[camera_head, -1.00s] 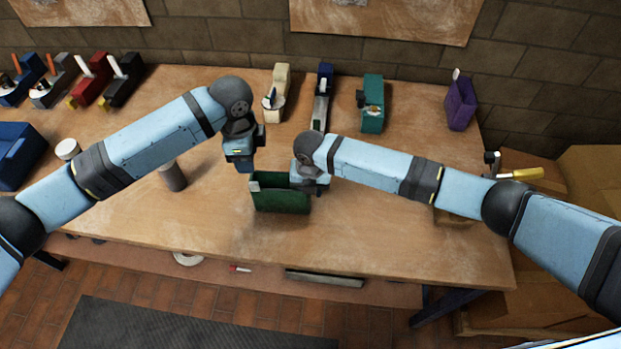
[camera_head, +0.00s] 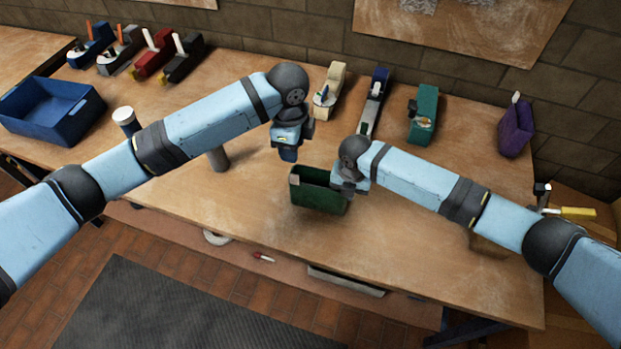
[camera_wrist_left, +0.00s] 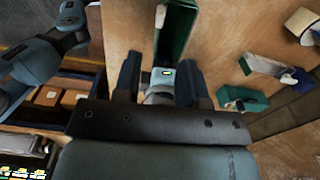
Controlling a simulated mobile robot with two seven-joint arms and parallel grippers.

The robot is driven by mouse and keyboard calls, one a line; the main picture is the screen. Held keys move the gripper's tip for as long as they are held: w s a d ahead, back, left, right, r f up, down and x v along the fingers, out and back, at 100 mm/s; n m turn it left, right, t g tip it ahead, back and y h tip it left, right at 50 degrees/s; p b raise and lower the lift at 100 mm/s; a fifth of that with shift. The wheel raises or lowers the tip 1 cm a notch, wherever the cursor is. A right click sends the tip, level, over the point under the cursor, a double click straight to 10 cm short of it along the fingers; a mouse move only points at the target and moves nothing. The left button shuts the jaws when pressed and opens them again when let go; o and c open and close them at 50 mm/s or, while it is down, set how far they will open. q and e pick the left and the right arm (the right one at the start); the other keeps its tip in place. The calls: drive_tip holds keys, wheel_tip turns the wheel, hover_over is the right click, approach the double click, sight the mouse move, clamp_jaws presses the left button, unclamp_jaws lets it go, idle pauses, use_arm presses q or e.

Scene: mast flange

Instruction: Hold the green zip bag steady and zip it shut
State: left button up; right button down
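The green zip bag (camera_head: 318,200) stands upright near the front of the wooden bench, its top looking open in the head view. A small whitish tab (camera_head: 294,181) shows at its left end. My left gripper (camera_head: 288,156) points down above and behind the bag's left end, apart from it. In the left wrist view the two dark fingers of my left gripper (camera_wrist_left: 160,78) are spread with no bag between them; the green bag (camera_wrist_left: 178,30) lies beyond them. My right gripper (camera_head: 348,188) is at the bag's right end; its fingers are hidden, so its grip cannot be told.
A grey cylinder (camera_head: 219,158) stands left of the bag. A blue bin (camera_head: 55,110) is at the far left. Bench surface around the green bag is mostly clear.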

sight(294, 175)
use_arm(q)
wheel_tip(294, 175, down, 12)
drive_tip(key=shift+r, duration=0.1)
idle(0.4)
clamp_jaws()
